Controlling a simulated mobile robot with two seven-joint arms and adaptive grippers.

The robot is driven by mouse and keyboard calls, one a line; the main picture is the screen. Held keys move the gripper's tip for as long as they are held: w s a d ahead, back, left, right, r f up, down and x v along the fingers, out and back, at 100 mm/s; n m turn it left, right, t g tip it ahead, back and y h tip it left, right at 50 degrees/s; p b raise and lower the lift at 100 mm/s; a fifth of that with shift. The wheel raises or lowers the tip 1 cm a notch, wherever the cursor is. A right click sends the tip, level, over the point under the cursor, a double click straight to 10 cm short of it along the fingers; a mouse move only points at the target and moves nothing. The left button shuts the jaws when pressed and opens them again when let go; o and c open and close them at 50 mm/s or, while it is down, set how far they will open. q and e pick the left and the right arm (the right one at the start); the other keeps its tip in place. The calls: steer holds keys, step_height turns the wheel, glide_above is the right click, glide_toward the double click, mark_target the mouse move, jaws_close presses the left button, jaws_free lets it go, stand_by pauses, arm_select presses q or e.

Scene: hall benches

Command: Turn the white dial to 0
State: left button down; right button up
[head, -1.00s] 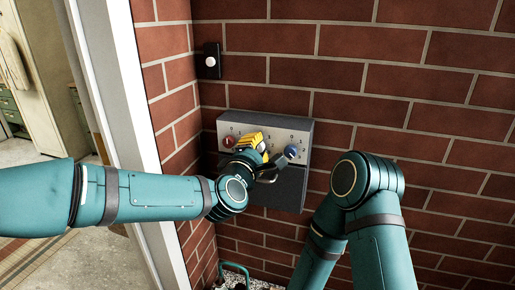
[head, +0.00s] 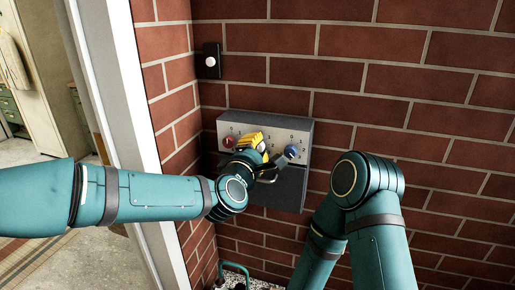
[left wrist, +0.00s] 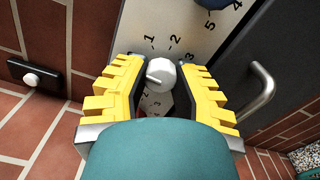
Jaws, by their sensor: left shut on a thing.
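The white dial (left wrist: 161,73) sits between the yellow fingers of my left gripper (left wrist: 158,88) in the left wrist view. The fingers are shut on it from both sides. A small pointer sticks out of the dial toward the lower left of that view, and printed numbers 1, 2 and 3 show around it. In the head view my left gripper (head: 256,146) is at the middle of the panel (head: 268,125) and hides the white dial. The 0 mark of this dial cannot be made out. My right arm stands at the right; its gripper is out of view.
A red dial (head: 228,141) is left of the gripper and a blue dial (head: 291,151) right of it, both close. A black plate with a white button (head: 210,61) is on the brick wall above left. A metal handle (left wrist: 262,92) is beside the fingers.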

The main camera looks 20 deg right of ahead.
arm_select(q)
steer(key=shift+w+a+f, duration=0.1)
steer(key=shift+a, duration=0.05)
steer(key=c, duration=0.7)
jaws_free()
steer(key=v, duration=1.2)
